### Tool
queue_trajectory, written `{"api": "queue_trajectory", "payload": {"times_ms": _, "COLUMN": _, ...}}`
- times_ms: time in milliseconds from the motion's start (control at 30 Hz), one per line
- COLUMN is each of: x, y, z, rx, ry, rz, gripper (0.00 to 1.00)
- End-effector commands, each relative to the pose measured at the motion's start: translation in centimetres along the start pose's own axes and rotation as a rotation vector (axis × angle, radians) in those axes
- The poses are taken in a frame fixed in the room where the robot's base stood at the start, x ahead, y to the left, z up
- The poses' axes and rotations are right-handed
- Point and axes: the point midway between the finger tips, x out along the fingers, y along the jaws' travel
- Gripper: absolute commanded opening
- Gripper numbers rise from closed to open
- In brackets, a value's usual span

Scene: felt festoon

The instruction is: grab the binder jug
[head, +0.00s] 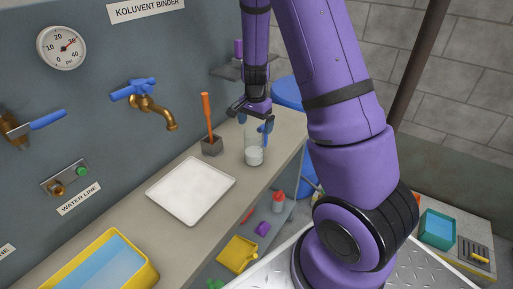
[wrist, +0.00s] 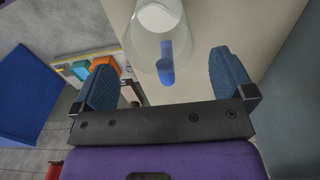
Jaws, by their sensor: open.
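The jug (head: 254,157) is a clear vessel with white contents and a blue handle, upright on the grey counter (head: 222,160). In the wrist view the jug (wrist: 158,22) is at the top centre, with its blue handle pointing towards my gripper. My gripper (head: 255,113) is open just above the jug in the head view and partly covers its top. In the wrist view my gripper (wrist: 168,82) has its two blue pads on either side of the handle's line, apart from it. Nothing is held.
A grey block with an orange-handled tool (head: 207,118) stands left of the jug. A white tray (head: 190,190) and a yellow basin of blue liquid (head: 105,266) lie nearer. A brass tap (head: 155,108) juts from the wall. A yellow container (head: 238,254) sits below the counter.

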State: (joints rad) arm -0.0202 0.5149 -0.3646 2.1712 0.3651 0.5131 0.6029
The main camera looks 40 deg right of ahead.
Motion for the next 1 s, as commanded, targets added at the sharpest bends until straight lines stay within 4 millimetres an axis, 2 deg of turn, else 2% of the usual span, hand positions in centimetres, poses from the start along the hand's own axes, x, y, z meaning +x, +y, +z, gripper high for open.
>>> {"api": "queue_trajectory", "payload": {"times_ms": 267, "x": 2.0, "y": 0.0, "z": 0.0, "rx": 0.0, "ry": -0.001, "rz": 0.001, "gripper": 1.0}}
{"api": "queue_trajectory", "payload": {"times_ms": 533, "x": 5.6, "y": 0.0, "z": 0.0, "rx": -0.001, "ry": -0.001, "rz": 0.001, "gripper": 1.0}}
{"api": "queue_trajectory", "payload": {"times_ms": 867, "x": 6.2, "y": -0.1, "z": 0.0, "rx": -0.003, "ry": 0.0, "rz": -0.001, "gripper": 1.0}}
{"api": "queue_trajectory", "payload": {"times_ms": 1000, "x": 6.2, "y": -0.1, "z": 0.0, "rx": -0.003, "ry": 0.0, "rz": -0.001, "gripper": 0.7}}
